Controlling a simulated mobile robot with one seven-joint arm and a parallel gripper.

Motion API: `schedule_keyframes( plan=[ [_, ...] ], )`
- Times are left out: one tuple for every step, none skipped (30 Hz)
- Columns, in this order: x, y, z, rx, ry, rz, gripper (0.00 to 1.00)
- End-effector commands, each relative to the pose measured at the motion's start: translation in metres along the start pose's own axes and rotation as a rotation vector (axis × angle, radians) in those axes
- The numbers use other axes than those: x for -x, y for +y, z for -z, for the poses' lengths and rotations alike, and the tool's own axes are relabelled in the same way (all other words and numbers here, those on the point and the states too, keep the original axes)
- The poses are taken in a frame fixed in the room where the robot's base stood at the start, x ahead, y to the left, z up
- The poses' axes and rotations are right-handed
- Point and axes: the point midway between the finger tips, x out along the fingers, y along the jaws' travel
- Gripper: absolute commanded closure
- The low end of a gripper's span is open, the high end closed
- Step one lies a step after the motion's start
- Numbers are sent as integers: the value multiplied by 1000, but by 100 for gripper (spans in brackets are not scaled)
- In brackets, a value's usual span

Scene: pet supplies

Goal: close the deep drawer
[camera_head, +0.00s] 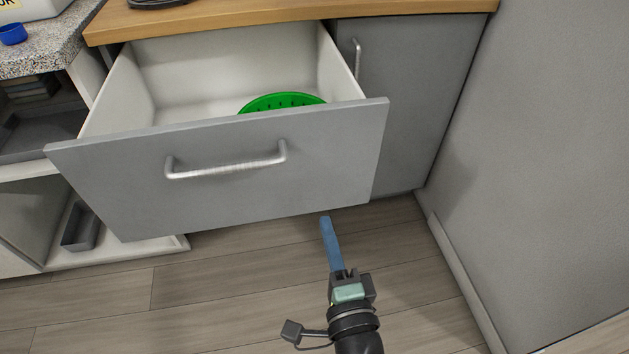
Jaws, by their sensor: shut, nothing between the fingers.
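The deep drawer (300,188) is pulled well out from under the wooden counter. It has a grey front, white inner walls and a silver bar handle (226,166). A green bowl-like thing with holes (282,101) lies inside it, partly hidden by the drawer front. My gripper (326,220) is shut and empty, its blue fingers together. In the picture its tips are just below the lower edge of the drawer front, right of the handle. I cannot tell whether they touch the front.
A grey cabinet door (420,100) with an upright handle is right of the drawer. A grey wall panel (550,150) bounds the right side. Open shelves (110,252) with a grey tray (80,226) are at left. The wood floor (220,300) in front is clear.

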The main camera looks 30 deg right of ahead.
Motion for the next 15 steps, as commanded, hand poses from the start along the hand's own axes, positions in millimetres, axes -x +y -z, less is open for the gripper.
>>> schedule_keyframes(
  plan=[
    [-10, -2, 0, -1, 1, 4, 100],
    [-14, -2, 0, 0, 2, 3, 100],
    [-21, -2, 0, -1, 1, 3, 100],
    [-26, -2, 0, -1, 1, 3, 100],
    [-31, -2, 0, -1, 1, 3, 100],
    [-38, -2, 0, 0, 1, 3, 100],
    [-43, -2, 0, 0, 1, 4, 100],
    [-48, -1, 0, 0, 0, 3, 100],
    [-54, -1, 0, 0, -1, 4, 100],
    [-59, -1, 0, 0, -1, 3, 100],
    [-64, -1, 0, 1, -1, 3, 100],
    [-70, -1, 0, 1, 0, 3, 100],
    [-74, -1, 0, 1, 0, 3, 100],
    [-79, -1, 0, 1, 0, 3, 100],
    [-84, 0, 0, 1, 0, 2, 100]
  ],
)
